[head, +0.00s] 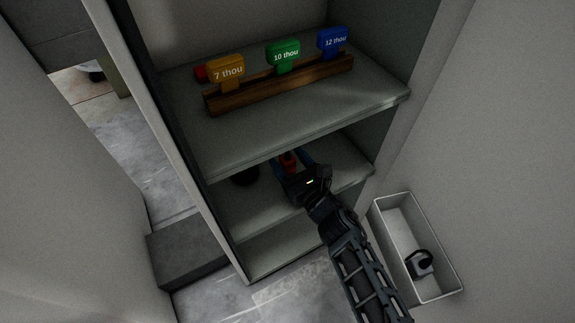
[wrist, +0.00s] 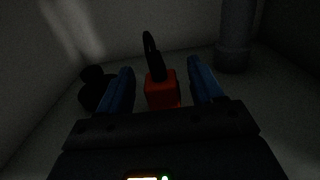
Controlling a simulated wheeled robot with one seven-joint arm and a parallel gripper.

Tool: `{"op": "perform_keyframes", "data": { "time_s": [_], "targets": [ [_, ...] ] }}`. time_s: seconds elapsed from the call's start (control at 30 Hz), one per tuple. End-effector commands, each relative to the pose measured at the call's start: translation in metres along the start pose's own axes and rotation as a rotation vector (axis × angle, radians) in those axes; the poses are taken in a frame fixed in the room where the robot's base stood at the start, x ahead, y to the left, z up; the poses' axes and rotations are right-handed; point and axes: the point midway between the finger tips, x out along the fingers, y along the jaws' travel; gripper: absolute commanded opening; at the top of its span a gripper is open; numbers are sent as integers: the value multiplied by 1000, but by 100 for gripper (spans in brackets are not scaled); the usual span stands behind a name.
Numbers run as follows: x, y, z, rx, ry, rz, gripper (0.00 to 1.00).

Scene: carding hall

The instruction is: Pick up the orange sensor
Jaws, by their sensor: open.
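The orange sensor, a small red-orange block with a black stem and loop on top, stands upright on the lower shelf in the wrist view (wrist: 162,92). In the wrist view my gripper (wrist: 160,68) is open, with one blue finger on each side of the block. Gaps show between the block and both fingers, so it is not held. The palm hides the near foot of the block.
A dark rounded object (wrist: 97,90) stands left of the fingers and a grey cylinder (wrist: 235,40) behind right. The upper shelf (head: 290,128) overhangs my gripper and bears a wooden rack (head: 285,84) with labelled gauges. A white bin (head: 385,215) holding a black device (head: 420,263) is at right.

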Motion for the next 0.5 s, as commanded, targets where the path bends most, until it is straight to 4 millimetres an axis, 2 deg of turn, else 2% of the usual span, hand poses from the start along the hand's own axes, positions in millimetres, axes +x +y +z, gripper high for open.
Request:
{"op": "perform_keyframes", "data": {
  "time_s": [0.1,0.2,0.47,0.5],
  "targets": [
    [17,0,-3,-1,-1,2,66],
    [24,0,-2,0,0,0,66],
    [25,0,-1,1,1,-1,66],
    [25,0,-1,1,1,-1,62]
  ]
}}
